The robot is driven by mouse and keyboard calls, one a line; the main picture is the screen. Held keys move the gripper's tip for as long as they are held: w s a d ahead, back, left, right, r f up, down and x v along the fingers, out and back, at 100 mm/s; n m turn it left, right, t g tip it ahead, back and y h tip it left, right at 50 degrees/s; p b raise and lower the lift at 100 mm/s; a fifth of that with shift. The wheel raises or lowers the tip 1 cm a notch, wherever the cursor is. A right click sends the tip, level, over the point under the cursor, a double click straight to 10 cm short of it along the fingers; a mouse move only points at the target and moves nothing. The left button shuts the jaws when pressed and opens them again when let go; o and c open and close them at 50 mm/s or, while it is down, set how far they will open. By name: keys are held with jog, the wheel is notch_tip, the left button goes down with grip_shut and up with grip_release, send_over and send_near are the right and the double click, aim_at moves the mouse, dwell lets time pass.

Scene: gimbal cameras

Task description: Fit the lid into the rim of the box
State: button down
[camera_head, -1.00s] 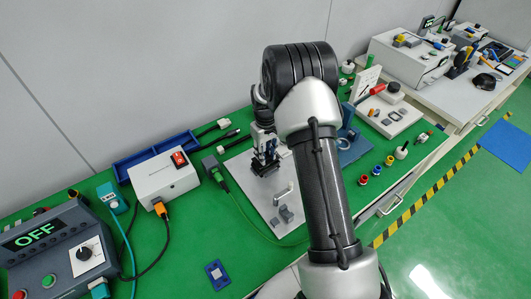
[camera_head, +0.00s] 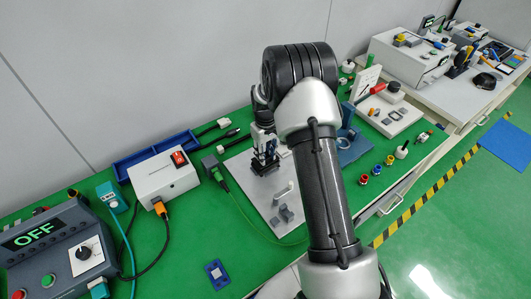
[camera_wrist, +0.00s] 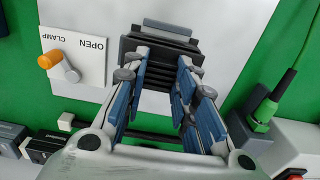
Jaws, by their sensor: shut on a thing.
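My gripper (camera_head: 264,162) is low over the grey plate on the green table. In the wrist view, my gripper (camera_wrist: 160,58) points down, its blue-and-grey fingers closed in on a dark, flat, ridged piece (camera_wrist: 158,46), apparently the lid. A grey edge with a lighter strip (camera_wrist: 168,26) shows just beyond it. I cannot tell whether that is the box, nor whether the dark piece touches anything below. The fingers hide much of this spot, and I cannot make out the box's rim for certain in either view.
A grey plate (camera_head: 247,189) carries a clamp (camera_head: 284,211); its OPEN/CLAMP panel with an orange-tipped lever (camera_wrist: 60,62) is close by. A white box with a red switch (camera_head: 165,177) and a green-plugged cable (camera_head: 222,177) stand left. A blue tile (camera_head: 216,275) lies in front.

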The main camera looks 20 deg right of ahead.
jog(key=shift+f+b, duration=0.35)
jog(key=shift+f, duration=0.35)
jog(key=c, duration=1.2)
grip_release()
notch_tip(320, 180, up, 12)
jog(key=shift+r, duration=0.1)
